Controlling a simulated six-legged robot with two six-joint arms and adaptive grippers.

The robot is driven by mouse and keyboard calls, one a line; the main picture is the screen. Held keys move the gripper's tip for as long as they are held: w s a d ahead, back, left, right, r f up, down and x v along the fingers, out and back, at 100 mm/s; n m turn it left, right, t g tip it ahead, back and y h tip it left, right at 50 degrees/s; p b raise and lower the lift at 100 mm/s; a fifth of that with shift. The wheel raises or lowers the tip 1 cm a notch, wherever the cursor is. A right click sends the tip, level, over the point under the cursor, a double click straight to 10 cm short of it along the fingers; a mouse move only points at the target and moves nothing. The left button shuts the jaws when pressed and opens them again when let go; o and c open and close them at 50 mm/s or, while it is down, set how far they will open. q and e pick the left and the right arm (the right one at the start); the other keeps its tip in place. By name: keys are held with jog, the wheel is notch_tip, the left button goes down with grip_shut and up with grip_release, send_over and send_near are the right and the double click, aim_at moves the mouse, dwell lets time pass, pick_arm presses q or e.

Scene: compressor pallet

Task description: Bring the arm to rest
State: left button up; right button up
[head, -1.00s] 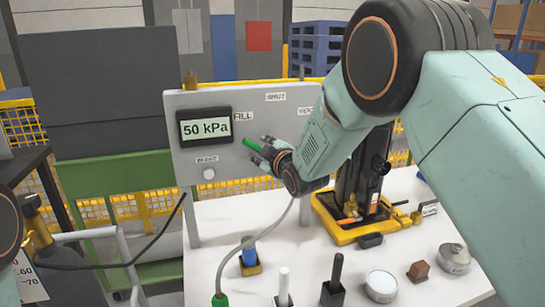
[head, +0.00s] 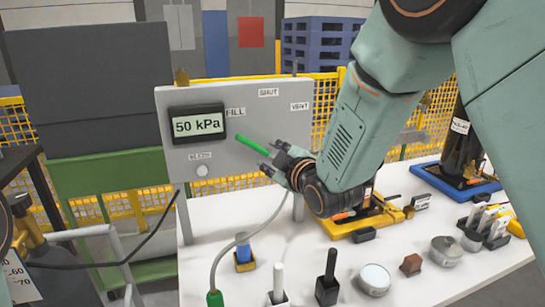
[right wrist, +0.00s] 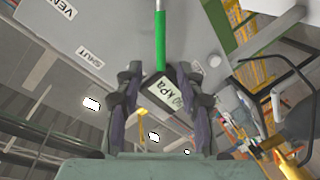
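The grey panel (head: 240,165) carries a display (head: 197,125) reading 50 kPa and FILL, SHUT and VENT labels. A green lever (head: 252,145) slants on its face, with one end near the FILL label. My right gripper (head: 277,158) is at the lever's lower right end. In the right wrist view its fingers (right wrist: 160,72) stand apart, with the end of the green lever (right wrist: 160,45) between the tips. I see no clear contact. My right arm comes in from the upper right. My left gripper is not in view.
The white table (head: 330,262) holds a yellow-based stand (head: 350,228), a blue-based stand (head: 455,185), a round tin (head: 374,280), a brown block (head: 411,265) and a black-handled piece (head: 327,283). A hose (head: 222,258) curves in front of the panel. Yellow mesh fencing stands behind.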

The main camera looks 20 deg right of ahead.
jog(key=s+d+f+m+g, duration=0.1)
jog(key=s+f+m+g, duration=0.2)
jog(key=s+f, duration=0.3)
jog(key=s+d+f+m+g+h, duration=0.1)
jog(key=s+f+m+g, duration=0.1)
jog(key=s+f, duration=0.4)
jog(key=s+d+f+m+g+h, duration=0.1)
jog(key=s+f+m+g, duration=0.2)
jog(key=f, duration=1.1)
jog(key=shift+s+d+m+g+b, duration=0.2)
jog(key=shift+s+m, duration=0.3)
jog(key=shift+s, duration=0.55)
jog(key=shift+s+d+m+g+b, duration=0.15)
jog(key=shift+s+m, duration=0.35)
jog(key=shift+s, duration=0.5)
jog(key=s+f+m+g, duration=0.1)
jog(key=s+f+g, duration=0.2)
jog(key=s, duration=1)
jog(key=s+d+f+m+g, duration=0.1)
jog(key=s+f+g, duration=0.3)
jog(key=s+f, duration=0.5)
jog(key=s, duration=0.4)
jog(key=shift+s+f+h+b, duration=0.25)
jog(key=shift+f+h+b, duration=0.05)
jog(key=shift+f+b, duration=0.05)
jog(key=shift+w, duration=0.1)
